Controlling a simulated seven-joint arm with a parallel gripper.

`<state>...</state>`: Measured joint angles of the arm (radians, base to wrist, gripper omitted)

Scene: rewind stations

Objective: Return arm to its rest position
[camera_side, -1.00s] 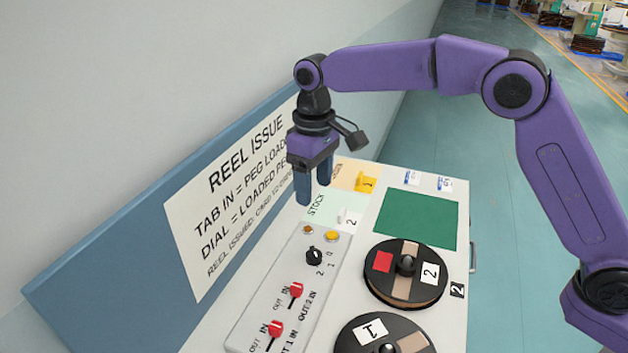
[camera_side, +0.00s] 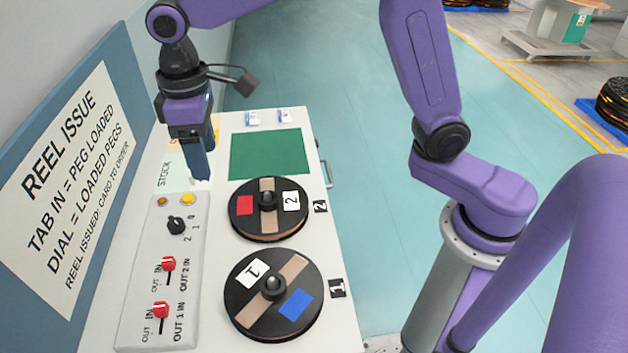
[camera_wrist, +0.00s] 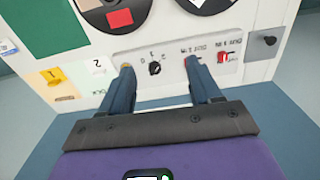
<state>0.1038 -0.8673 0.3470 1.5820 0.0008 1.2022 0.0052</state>
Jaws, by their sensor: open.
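My gripper (camera_side: 200,178) points downward, open and empty, above the stock end of the bench. It seems clear of the bench top. In the wrist view my two fingers (camera_wrist: 160,70) are spread apart with nothing between them, in front of the control panel. The purple arm is still reached out over the bench in the side view. The panel (camera_side: 135,325) carries a black dial (camera_side: 176,225) and two red levers, lever 2 (camera_side: 168,264) and lever 1 (camera_side: 160,310).
Reel 2 (camera_side: 240,222) and reel 1 (camera_side: 245,310) lie on the bench beside the panel. A green mat (camera_side: 267,153) lies behind them. A yellow card (camera_wrist: 53,77) lies in the stock area. The sign board (camera_side: 125,75) rises at the left, close to my gripper.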

